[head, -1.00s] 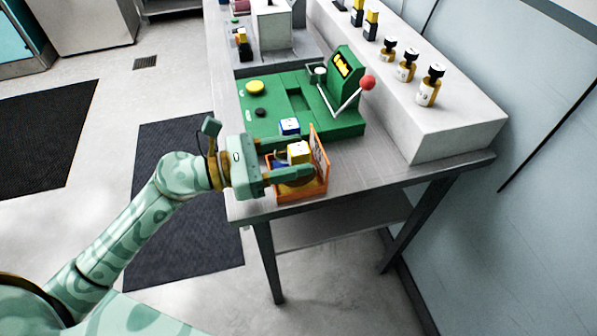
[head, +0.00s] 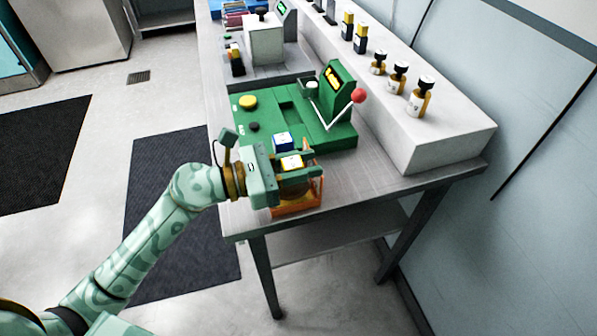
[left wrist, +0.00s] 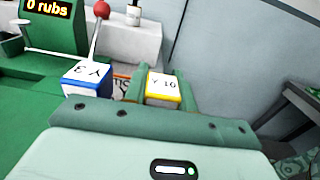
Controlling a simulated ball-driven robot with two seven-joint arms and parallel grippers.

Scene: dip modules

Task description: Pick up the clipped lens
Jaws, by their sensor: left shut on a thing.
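My left gripper (head: 297,164) is shut on a small white-topped block with a yellow rim (head: 291,162), which I take to be the clipped lens. In the left wrist view the block (left wrist: 162,88) reads "Y 10" and sits between the two green fingers. The gripper is above an orange open tray (head: 297,208) at the bench's front end and hides part of it. The block seems slightly raised, but its underside is hidden. A similar blue-rimmed block (head: 283,141), marked "Y 3" in the left wrist view (left wrist: 88,77), stands just beyond. My right gripper is not in view.
A green station (head: 290,112) with a yellow button, a red-knobbed lever (head: 359,96) and a display reading "0 rubs" stands behind. A raised white shelf (head: 440,135) along the right carries several bottles. Bare bench (head: 370,185) lies right of the tray.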

